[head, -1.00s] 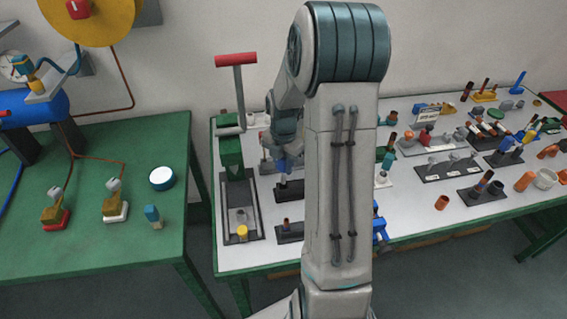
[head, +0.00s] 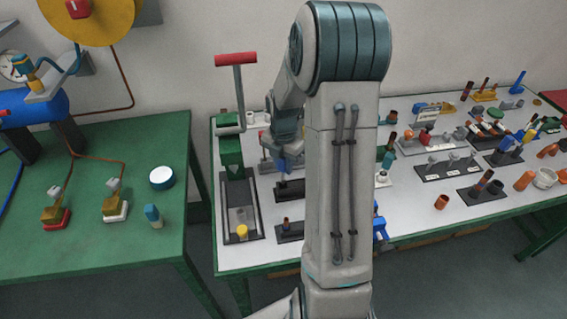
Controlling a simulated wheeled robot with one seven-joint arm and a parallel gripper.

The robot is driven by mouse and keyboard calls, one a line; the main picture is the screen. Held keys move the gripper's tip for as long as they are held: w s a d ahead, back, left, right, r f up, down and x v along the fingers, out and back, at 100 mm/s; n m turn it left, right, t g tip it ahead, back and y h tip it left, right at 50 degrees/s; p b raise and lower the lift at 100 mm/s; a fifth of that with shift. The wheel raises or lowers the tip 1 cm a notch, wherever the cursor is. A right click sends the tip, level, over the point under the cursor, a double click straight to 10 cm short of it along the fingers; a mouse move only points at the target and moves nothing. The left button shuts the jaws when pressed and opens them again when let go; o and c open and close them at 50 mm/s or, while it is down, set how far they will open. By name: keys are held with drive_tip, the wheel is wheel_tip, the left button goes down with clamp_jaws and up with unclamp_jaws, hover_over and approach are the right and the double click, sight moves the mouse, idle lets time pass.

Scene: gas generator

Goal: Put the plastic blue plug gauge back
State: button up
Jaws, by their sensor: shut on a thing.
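My gripper (head: 284,166) is over the left part of the white-topped bench (head: 245,262), small and partly hidden by my own arm. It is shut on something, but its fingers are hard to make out. A small blue piece shows at its tip; I cannot tell whether this is the plastic blue plug gauge or part of the gripper. Just below it is a dark holder (head: 287,191). A second dark holder (head: 290,230) with a short brown-topped peg stands nearer the front.
A green press with a red handle (head: 236,59) and a black tray (head: 229,205) stand to the left. Several gauges and stands fill the bench's right side. A green table (head: 110,250) lies left across a gap. My arm hides the bench's middle.

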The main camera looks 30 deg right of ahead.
sight(284, 177)
drive_tip(key=shift+f+b, duration=1.7)
drive_tip(key=shift+f, duration=0.9)
drive_tip(key=shift+f, duration=0.1)
drive_tip(key=o, duration=0.9)
wheel_tip(284, 177, up, 14)
drive_tip(key=shift+f, duration=0.1)
